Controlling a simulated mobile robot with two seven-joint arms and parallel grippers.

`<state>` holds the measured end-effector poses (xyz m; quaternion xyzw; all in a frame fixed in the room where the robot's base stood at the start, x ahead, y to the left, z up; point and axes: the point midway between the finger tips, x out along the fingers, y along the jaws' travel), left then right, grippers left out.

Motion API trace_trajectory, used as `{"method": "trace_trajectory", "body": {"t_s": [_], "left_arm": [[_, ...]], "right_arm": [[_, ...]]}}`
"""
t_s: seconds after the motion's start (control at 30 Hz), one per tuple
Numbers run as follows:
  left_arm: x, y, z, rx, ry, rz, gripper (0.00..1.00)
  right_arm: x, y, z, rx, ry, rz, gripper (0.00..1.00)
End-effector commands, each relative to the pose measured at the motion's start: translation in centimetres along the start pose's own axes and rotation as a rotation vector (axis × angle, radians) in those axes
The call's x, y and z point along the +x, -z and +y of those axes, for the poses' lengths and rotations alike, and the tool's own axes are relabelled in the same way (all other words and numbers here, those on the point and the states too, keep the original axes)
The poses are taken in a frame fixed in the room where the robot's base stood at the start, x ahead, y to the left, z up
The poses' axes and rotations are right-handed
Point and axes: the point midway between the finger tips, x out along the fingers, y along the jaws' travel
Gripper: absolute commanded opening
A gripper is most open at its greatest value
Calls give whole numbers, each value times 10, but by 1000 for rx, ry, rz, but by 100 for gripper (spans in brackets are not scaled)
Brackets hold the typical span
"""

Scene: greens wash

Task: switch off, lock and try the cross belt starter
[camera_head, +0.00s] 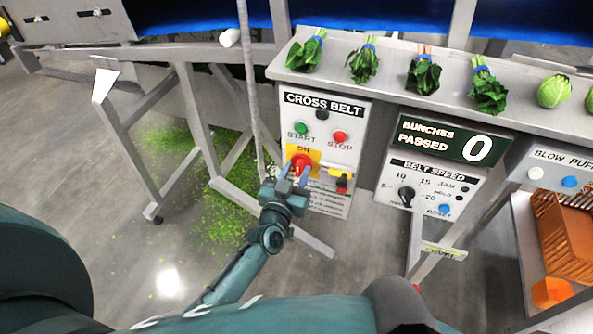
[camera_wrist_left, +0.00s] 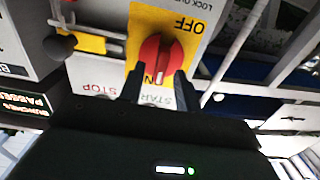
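The grey CROSS BELT starter box (camera_head: 316,112) has a green START button (camera_head: 302,128), a red STOP button (camera_head: 339,137) and a red rotary switch (camera_head: 301,161) on a yellow plate. In the left wrist view the switch (camera_wrist_left: 162,52) has its white mark on the side away from OFF, towards the START label. My left gripper (camera_head: 292,178) is at the switch. Its fingers (camera_wrist_left: 158,80) are apart, one on each side of the knob; I cannot tell whether they touch it. A small red and black item (camera_head: 342,184), perhaps a padlock, sits at a yellow holder right of the switch. My right gripper is not in view.
A BELT SPEED box (camera_head: 432,188) and a BUNCHES PASSED display (camera_head: 450,139) reading 0 stand to the right. Bunches of greens lie on the ledge (camera_head: 395,72) above. A grey upright cable or pole (camera_head: 247,75) runs close left of the starter. Green scraps litter the floor.

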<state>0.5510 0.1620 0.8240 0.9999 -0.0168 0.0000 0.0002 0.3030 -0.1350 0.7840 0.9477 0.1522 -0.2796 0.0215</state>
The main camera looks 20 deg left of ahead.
Motion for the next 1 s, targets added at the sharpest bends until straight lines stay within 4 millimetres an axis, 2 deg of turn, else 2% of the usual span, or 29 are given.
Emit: {"method": "trace_trajectory", "body": {"t_s": [0.13,0.4,0.8,1.0], "left_arm": [[8,0,0,0,-1,0,33],[9,0,0,0,-1,-1,33],[9,0,0,0,-1,0,1],[8,0,0,0,-1,0,0]], "right_arm": [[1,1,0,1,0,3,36],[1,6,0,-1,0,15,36],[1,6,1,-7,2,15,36],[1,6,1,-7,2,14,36]]}}
